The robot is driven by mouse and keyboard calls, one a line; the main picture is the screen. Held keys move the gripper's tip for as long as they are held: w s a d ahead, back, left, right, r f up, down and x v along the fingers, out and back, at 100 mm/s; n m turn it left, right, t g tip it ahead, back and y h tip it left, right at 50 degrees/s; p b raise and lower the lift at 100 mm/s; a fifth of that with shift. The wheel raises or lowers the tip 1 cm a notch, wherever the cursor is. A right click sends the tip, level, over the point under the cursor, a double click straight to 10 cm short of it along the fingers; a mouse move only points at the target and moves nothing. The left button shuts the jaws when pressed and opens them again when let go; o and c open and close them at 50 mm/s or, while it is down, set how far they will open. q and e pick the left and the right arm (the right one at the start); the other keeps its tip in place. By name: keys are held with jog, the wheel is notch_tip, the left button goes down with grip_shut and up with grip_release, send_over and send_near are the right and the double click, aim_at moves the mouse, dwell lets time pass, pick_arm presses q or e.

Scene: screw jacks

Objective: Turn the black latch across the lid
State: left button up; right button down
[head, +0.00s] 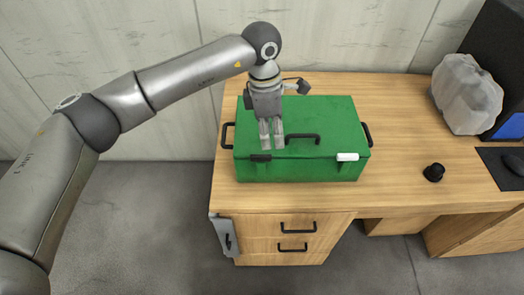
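A green box (300,172) with a green lid (332,112) stands on the wooden desk. The black latch (260,158) is at the left of the box's front top edge and looks level along that edge. A white latch (347,157) is at the right of the same edge. My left gripper (272,149) points down over the front left of the lid, just above and beside the black latch. Its two fingers are close together with nothing seen between them. Contact with the latch cannot be told. My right gripper is not in view.
A black handle (303,138) lies on the lid right of my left gripper, with side handles on the box. The desk (400,145) is clear right of the box up to a small black knob-like object (434,172). A grey rock-like object (465,94) stands at the back right.

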aim_at(261, 155)
pick_arm(q)
jog(key=shift+y, duration=0.7)
jog(key=a+f+p, duration=0.1)
jog(key=f, duration=0.1)
jog(key=w+f+p, duration=0.1)
jog(key=f, duration=0.2)
jog(key=a+f+p, duration=0.1)
jog(key=f, duration=0.2)
jog(key=shift+w+a+f, duration=0.15)
jog(key=shift+a, duration=0.2)
jog(key=shift+f, duration=0.75)
grip_shut()
